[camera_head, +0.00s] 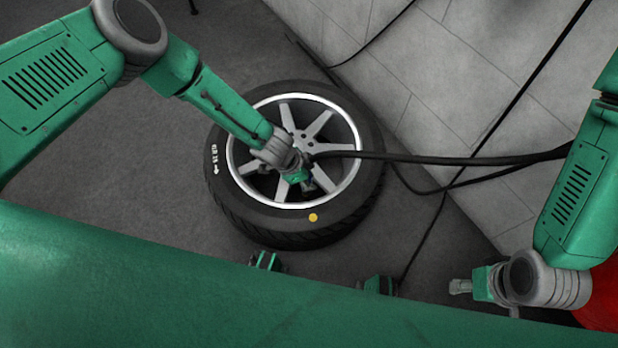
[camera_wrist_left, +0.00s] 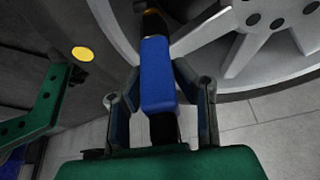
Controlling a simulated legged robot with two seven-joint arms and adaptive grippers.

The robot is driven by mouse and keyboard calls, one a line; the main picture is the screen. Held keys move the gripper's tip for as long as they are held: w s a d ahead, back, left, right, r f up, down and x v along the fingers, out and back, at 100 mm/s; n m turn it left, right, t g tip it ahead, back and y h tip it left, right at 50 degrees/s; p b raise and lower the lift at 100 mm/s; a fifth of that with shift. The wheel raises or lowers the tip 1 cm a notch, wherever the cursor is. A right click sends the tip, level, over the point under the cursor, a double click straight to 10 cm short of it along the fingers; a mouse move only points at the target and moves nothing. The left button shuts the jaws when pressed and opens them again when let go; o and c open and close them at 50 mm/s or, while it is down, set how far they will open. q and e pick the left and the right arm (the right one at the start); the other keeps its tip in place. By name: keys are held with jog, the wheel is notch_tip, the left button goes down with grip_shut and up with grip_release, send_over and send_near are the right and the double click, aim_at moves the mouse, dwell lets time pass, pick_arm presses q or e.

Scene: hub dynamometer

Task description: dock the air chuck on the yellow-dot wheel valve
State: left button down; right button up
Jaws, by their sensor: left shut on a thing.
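A wheel (camera_head: 372,195) with a grey spoked rim lies below me in the head view, with a yellow dot (camera_head: 313,217) on its near sidewall. The dot (camera_wrist_left: 82,54) also shows in the left wrist view. My left gripper (camera_head: 304,184) is over the rim's near side, shut on the blue body of the air chuck (camera_wrist_left: 157,75). The chuck's dark and brass tip points away from the gripper, close to the rim edge. The valve cannot be made out, so contact cannot be told. My right gripper (camera_head: 462,286) is low at right, away from the wheel; its jaws are unclear.
A black hose (camera_head: 430,159) runs from near the left gripper to the right, across the wheel. More black cables cross the pale tiled surface (camera_head: 450,75). A red object (camera_head: 603,295) is at the lower right. Dark floor (camera_head: 120,165) is clear left of the wheel.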

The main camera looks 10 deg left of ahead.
pick_arm(q)
jog(key=shift+d+f, duration=0.1)
jog(key=shift+f, duration=0.15)
jog(key=shift+f, duration=0.25)
jog(key=c, duration=1.6)
grip_release()
jog(key=shift+r, duration=0.1)
jog(key=p+v, duration=1.1)
jog(key=p, duration=0.1)
jog(key=shift+s, duration=0.1)
